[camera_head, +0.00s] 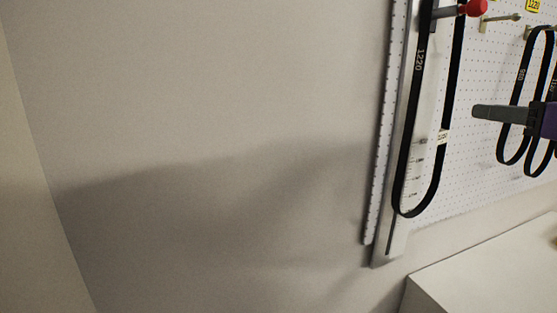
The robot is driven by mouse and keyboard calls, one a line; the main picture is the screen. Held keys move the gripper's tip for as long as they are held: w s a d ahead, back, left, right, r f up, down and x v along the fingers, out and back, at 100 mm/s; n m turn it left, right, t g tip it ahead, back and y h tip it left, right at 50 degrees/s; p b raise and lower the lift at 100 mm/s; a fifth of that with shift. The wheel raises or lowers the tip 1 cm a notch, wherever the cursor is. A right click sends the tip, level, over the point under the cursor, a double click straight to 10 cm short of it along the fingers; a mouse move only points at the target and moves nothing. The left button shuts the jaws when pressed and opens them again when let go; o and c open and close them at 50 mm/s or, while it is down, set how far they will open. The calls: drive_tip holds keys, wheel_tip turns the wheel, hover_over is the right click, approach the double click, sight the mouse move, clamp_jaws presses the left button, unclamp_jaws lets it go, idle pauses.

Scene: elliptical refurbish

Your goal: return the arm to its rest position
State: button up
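Neither my arm nor my gripper can be made out in the head view. A dark grey rod-like piece (500,114) with a purple part (548,121) juts in from the right edge, in front of the hanging belts. I cannot tell what it belongs to.
A white pegboard (465,160) on the wall holds a long scale (421,160) with a black belt marked 1220 (414,110) looped over it, and a red knob (475,8). More black belts (513,100) hang at right. A white surface (490,275) stands lower right. The left wall (200,90) is bare.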

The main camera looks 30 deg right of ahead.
drive_tip(key=w+a+f+m+t, duration=0.15)
drive_tip(key=w+a+f, duration=0.25)
drive_tip(key=f, duration=0.4)
drive_tip(key=w+a+f+m, duration=0.2)
drive_tip(key=w+a+f, duration=0.2)
drive_tip(key=f, duration=0.4)
drive_tip(key=w+a+f+m, duration=0.2)
drive_tip(key=w+a+f, duration=0.25)
drive_tip(key=f, duration=0.35)
drive_tip(key=s+a+f+y, duration=0.1)
drive_tip(key=s+a+f, duration=0.2)
drive_tip(key=a+f, duration=0.3)
drive_tip(key=s+a+f, duration=0.3)
drive_tip(key=a+f, duration=0.2)
drive_tip(key=f, duration=0.2)
drive_tip(key=s+a+f+n+g+y, duration=0.1)
drive_tip(key=s+a+n, duration=0.4)
drive_tip(key=s, duration=0.6)
drive_tip(key=s+a+f+n+g+y, duration=0.1)
drive_tip(key=s+a+f+n+y, duration=0.3)
drive_tip(key=s+a, duration=0.5)
drive_tip(key=shift+s+a+f+n, duration=0.45)
drive_tip(key=shift+s+f, duration=0.4)
drive_tip(key=shift+s, duration=0.4)
drive_tip(key=shift+o, duration=0.2)
drive_tip(key=shift+g, duration=0.25)
